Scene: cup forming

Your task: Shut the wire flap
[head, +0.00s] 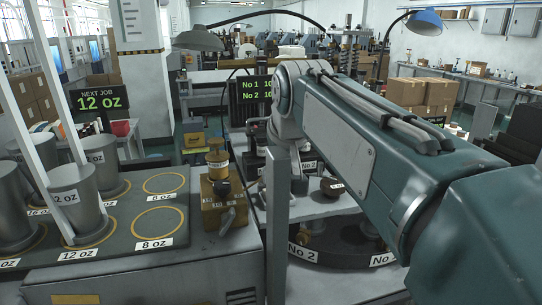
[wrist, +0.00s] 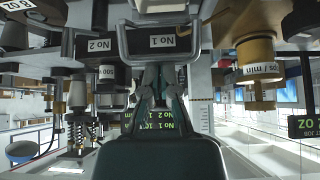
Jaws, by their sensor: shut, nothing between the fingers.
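My gripper (wrist: 161,72) points away from the camera in the wrist view, its two fingers close together, shut and empty. Its tips are just at the lower edge of a dark, grey-edged front labelled No 1 (wrist: 168,42); I cannot tell whether they touch. That view is upside down. A similar dark front labelled No 2 (wrist: 100,46) is beside it. I cannot make out the wire flap for certain in either view. In the head view my arm hides the gripper and most of the No 1 side; a No 2 label (head: 309,165) shows beside the arm.
A brass device (head: 221,200) stands left of my arm, near the grey cups (head: 77,203) on the marked tray (head: 108,251). A green-lettered screen (head: 256,92) stands behind. A dark round base (head: 338,247) lies below the arm. A blue lamp (head: 424,22) hangs behind it.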

